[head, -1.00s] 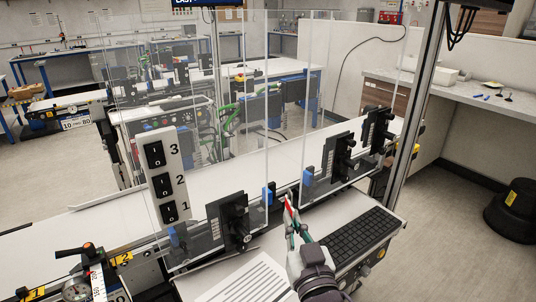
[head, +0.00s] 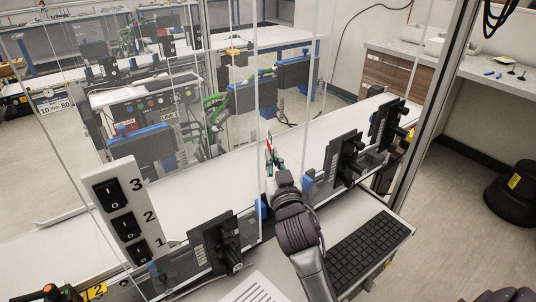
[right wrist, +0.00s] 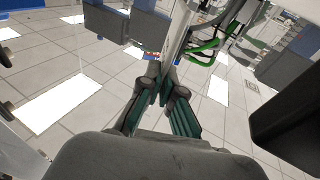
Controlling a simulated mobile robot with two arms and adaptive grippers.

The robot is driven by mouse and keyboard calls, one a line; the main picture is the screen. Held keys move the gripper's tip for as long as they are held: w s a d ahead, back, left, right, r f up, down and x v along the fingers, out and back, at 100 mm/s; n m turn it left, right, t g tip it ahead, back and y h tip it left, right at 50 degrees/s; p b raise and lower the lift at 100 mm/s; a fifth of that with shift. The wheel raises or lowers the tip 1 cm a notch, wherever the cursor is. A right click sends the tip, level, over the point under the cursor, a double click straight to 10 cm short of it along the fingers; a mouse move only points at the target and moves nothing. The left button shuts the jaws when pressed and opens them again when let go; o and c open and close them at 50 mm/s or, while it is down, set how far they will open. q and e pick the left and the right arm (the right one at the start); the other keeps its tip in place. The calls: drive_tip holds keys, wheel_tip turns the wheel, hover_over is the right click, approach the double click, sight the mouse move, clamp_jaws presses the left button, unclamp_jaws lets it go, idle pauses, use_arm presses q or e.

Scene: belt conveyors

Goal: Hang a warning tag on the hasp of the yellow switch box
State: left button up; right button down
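My right gripper (head: 271,160) reaches forward over the white belt, past the clear guard panels. Its green-lined fingers are closed together around a small red and white piece, which looks like the warning tag (head: 268,146). In the right wrist view the fingertips (right wrist: 163,88) meet, and a bit of red shows just beyond them. I cannot make out the yellow switch box or its hasp for sure. A small yellow patch (head: 408,140) shows behind the black units at the right, partly hidden. My left gripper is not in view.
A white switch panel numbered 1 to 3 (head: 126,213) stands at the left. Clear guards with black brackets (head: 343,160) line the belt. A keyboard (head: 366,242) lies on the front shelf. A metal post (head: 432,110) rises at the right. Further benches stand behind.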

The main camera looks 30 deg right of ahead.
drive_tip(key=x, duration=0.3)
drive_tip(key=shift+w+f, duration=0.15)
drive_tip(key=shift+w, duration=0.05)
drive_tip(key=shift+w+d, duration=0.1)
drive_tip(key=shift+w, duration=0.3)
drive_tip(key=shift+w+f, duration=0.1)
drive_tip(key=shift+f, duration=0.15)
wheel_tip(320, 180, down, 2)
drive_tip(key=shift+f+p, duration=0.2)
drive_tip(key=shift+p, duration=0.2)
drive_tip(key=shift+f, duration=0.35)
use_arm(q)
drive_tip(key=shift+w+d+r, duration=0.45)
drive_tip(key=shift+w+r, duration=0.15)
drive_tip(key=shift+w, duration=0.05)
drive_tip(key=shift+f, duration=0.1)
use_arm(e)
drive_tip(key=shift+f, duration=0.15)
